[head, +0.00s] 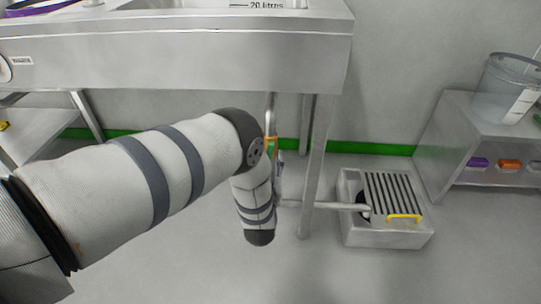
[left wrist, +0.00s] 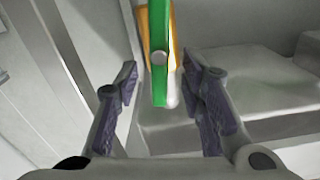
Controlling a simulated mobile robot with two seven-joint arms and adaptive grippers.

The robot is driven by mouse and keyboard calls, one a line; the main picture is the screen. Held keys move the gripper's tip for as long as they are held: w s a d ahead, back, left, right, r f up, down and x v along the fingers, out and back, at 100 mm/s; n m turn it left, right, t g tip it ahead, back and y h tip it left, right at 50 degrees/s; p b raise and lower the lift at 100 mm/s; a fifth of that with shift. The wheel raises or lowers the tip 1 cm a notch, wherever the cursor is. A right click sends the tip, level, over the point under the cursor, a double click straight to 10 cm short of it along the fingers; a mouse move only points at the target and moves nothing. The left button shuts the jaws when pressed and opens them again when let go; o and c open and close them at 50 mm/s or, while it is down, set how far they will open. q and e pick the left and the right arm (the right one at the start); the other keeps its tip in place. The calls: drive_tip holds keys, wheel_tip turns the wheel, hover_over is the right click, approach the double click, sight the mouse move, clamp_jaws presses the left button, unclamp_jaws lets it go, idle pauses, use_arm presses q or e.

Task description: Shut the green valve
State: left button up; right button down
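The green valve handle (left wrist: 159,28) is a flat green bar with a round grey bolt, seen in the left wrist view at top centre. An orange-yellow part (left wrist: 172,42) lies behind it. My left gripper (left wrist: 160,74) is open, with one finger on each side of the handle's lower end; I see gaps on both sides. In the head view a bit of the gripper (head: 279,166) shows beside my wrist, under the sink, with small orange and green patches by the pipe above it. My arm hides most of the valve there. My right gripper is not in view.
A steel sink bench (head: 180,65) stands over the valve, with a leg (head: 316,165) just right of my wrist. A pipe (head: 325,205) runs to a floor drain box (head: 385,238) with a slatted top. A shelf unit (head: 450,140) stands at right. Floor in front is clear.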

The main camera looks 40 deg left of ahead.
use_arm(q)
drive_tip(key=shift+x, duration=1)
drive_tip(key=shift+d, duration=0.1)
